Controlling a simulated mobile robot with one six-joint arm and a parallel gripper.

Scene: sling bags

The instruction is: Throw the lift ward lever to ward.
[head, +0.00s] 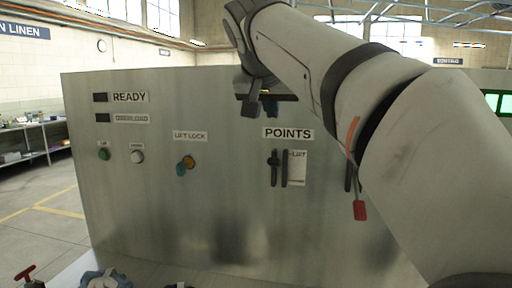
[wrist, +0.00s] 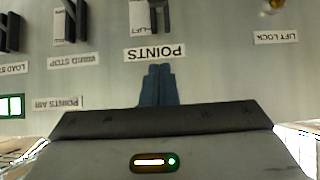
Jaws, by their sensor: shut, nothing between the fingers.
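The lever under the POINTS sign (head: 288,134) is dark and stands upright (head: 274,167) beside a dark slot and a white card reading LIFT (head: 297,168). I take it as the lift ward lever. It also shows upside down at the top of the wrist view (wrist: 154,17), partly cut off. My gripper (head: 271,108) is shut and empty. It is above the POINTS sign in the head view, apart from the lever. Its blue fingers (wrist: 158,86) point at the panel near that sign in the wrist view. Their distance from the panel is unclear.
A LIFT LOCK knob (head: 185,165), green button (head: 103,154) and white button (head: 137,157) are left on the panel (head: 220,220). Other levers (wrist: 70,20) neighbour the POINTS lever. A red-ended rod (head: 360,210) shows below my arm, which hides the panel's right side.

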